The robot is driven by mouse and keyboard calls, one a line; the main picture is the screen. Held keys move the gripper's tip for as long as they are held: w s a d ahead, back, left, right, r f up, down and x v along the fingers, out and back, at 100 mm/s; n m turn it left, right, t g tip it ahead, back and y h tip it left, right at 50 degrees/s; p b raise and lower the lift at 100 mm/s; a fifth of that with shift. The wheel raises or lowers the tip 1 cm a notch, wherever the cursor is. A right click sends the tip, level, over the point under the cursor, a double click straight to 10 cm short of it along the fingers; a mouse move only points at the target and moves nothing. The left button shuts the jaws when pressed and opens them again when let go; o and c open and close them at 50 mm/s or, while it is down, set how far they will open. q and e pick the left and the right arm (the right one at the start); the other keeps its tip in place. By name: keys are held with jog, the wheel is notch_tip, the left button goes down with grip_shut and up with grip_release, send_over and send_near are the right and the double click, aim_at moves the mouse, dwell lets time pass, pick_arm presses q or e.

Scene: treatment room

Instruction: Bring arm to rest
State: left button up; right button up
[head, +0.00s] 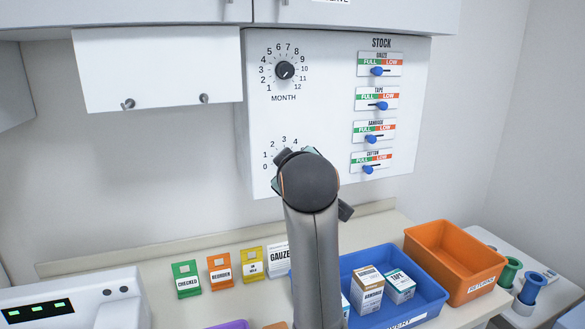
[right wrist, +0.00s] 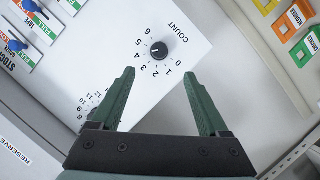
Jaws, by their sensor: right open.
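My right gripper (right wrist: 160,80) is open and empty in the right wrist view. Its dark green fingers point at the white wall panel, with the COUNT dial (right wrist: 158,51) showing just beyond and between the tips. No contact with the knob is visible. In the head view my right arm (head: 312,230) rises in the middle in front of the panel (head: 325,75). It hides the COUNT knob and most of the gripper; some numbers of that dial show left of the wrist. My left gripper is in neither view.
The MONTH dial (head: 285,70) and several blue STOCK sliders (head: 376,71) are on the panel. Below, a blue bin (head: 425,290) with boxes and an orange RETURNS bin (head: 455,255) stand right of my arm. Coloured cards (head: 186,280) stand left of it.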

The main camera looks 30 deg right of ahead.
dwell(0.3)
jog(key=s+a+f+g+y, duration=0.2)
jog(key=s+f, duration=0.2)
jog(key=f, duration=0.9)
jog(key=s+a+f+g+y, duration=0.1)
jog(key=s+a+f+g, duration=0.15)
jog(key=f, duration=0.95)
jog(key=s+a+f+g+y, duration=0.2)
jog(key=s+a+f, duration=0.2)
jog(key=s+f, duration=0.55)
jog(key=s+a+f+g+y, duration=0.25)
jog(key=s+f, duration=0.45)
jog(key=s, duration=0.5)
jog(key=w+a+f+t+y, duration=0.1)
jog(key=w+a+f+t, duration=0.2)
jog(key=f, duration=0.8)
jog(key=shift+w+a+f+m+t+y, duration=0.15)
jog(key=shift+a+m+t+y, duration=0.25)
jog(key=shift+a+t, duration=0.75)
